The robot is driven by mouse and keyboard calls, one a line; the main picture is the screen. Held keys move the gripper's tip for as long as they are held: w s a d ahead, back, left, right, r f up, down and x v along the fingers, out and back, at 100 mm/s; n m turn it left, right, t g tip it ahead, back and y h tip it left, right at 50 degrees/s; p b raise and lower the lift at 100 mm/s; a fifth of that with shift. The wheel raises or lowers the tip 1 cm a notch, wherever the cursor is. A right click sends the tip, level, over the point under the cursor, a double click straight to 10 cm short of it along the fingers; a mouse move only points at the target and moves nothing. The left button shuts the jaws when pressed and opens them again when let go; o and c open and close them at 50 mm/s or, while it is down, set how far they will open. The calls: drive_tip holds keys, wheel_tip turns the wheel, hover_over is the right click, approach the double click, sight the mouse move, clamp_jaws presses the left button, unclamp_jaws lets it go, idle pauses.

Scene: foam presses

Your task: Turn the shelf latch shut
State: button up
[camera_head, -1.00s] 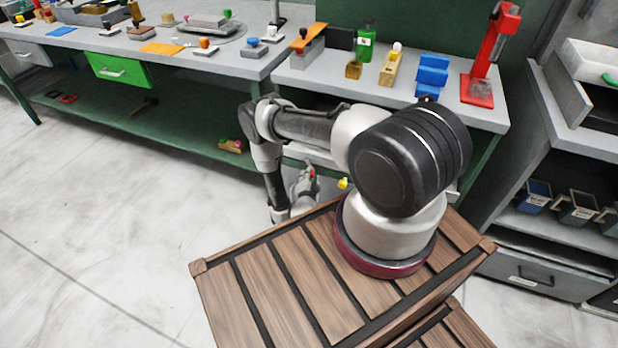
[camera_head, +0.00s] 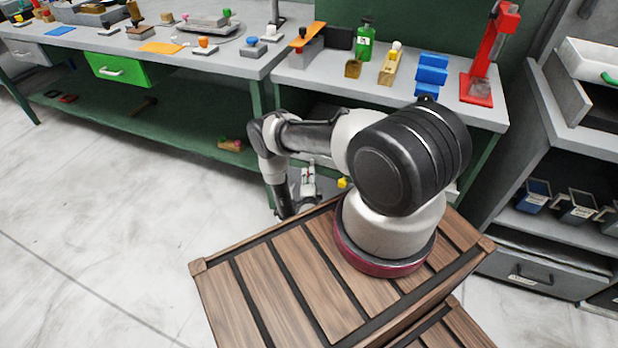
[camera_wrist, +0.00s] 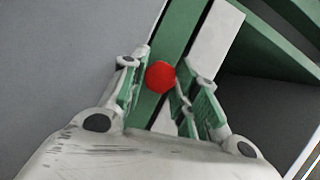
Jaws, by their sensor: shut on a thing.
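A round red knob (camera_wrist: 161,76), which looks like the shelf latch's handle, sits between the fingers of my gripper (camera_wrist: 166,84) in the wrist view. The two green-padded fingers are closed in on it from both sides. Behind the knob a green strip (camera_wrist: 181,28) and a white strip (camera_wrist: 215,38) run diagonally. The latch's pivot and the rest of its body are hidden or cannot be told apart. In the head view my gripper (camera_head: 309,176) is low, below the front of the right bench, partly hidden by my arm.
A yellow knob (camera_head: 343,183) shows just right of my gripper. A green lower shelf (camera_head: 150,125) lies left. The floor at left is clear.

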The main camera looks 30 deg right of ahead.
drive_tip(key=o, duration=1)
drive_tip(key=f+v, duration=0.1)
drive_tip(key=v, duration=1.1)
drive_tip(key=shift+r, duration=0.45)
